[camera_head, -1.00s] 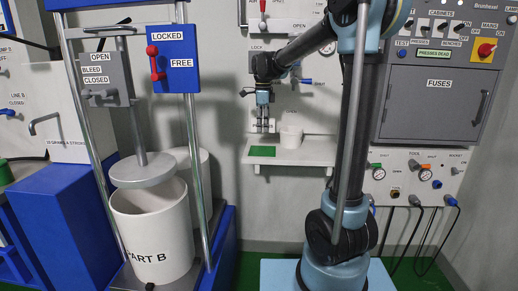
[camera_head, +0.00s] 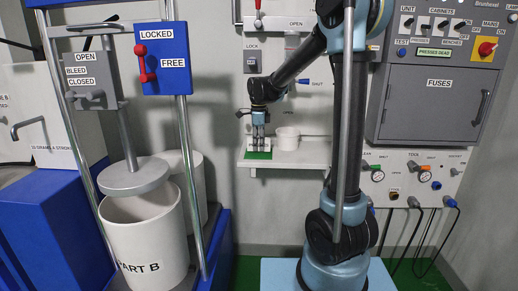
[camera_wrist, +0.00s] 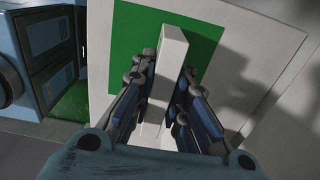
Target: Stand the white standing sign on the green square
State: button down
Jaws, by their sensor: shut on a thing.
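My gripper (camera_head: 259,136) is shut on the white standing sign (camera_wrist: 173,44), with one finger on each side of it. In the wrist view, the sign shows as a narrow white bar between the fingers of my gripper (camera_wrist: 163,76). The sign is over the green square (camera_wrist: 128,45); the gripper and sign hide part of the square. In the head view, the green square (camera_head: 258,155) lies at the left end of the pale shelf, just below the gripper and sign. I cannot tell whether the sign's foot touches the square.
The pale shelf (camera_head: 300,155) extends right of the square. The wall with labelled valves is just behind. A blue frame with a white drum (camera_head: 150,235) stands to the left.

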jog(key=shift+f, duration=0.6)
jog(key=c, duration=1.6)
grip_release()
jog(key=shift+f, duration=0.1)
jog(key=shift+o, duration=0.2)
